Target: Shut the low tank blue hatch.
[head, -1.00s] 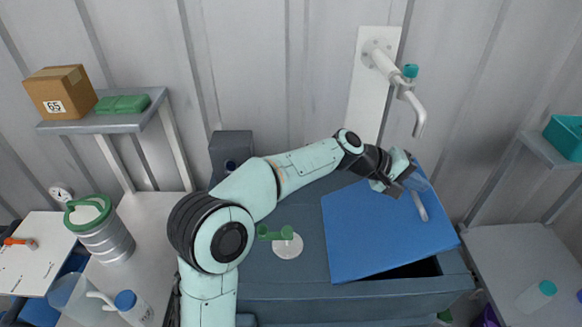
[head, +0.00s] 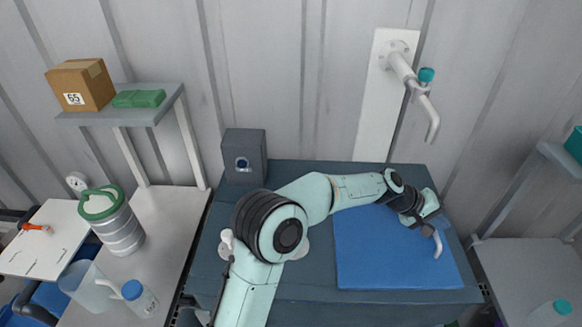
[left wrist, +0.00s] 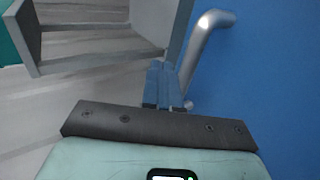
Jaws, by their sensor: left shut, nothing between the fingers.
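The blue hatch (head: 385,255) lies on top of the low grey-blue tank (head: 350,311); I see no dark gap along its front edge. Its pale bent handle (head: 437,245) stands near the right edge of the hatch. My left gripper (head: 432,228) is at that handle, low over the right part of the hatch. In the left wrist view the fingers (left wrist: 165,86) are together and empty, just beside the handle (left wrist: 203,45), with the blue hatch (left wrist: 265,80) to the right. I cannot tell whether they touch it. My right gripper is out of view.
A white pipe with a teal-knobbed tap (head: 427,95) hangs from the wall behind the hatch. A grey box (head: 245,155) stands at the tank's back left. A side table (head: 165,225) to the left holds a green-lidded canister (head: 113,222). Another table (head: 520,270) stands right.

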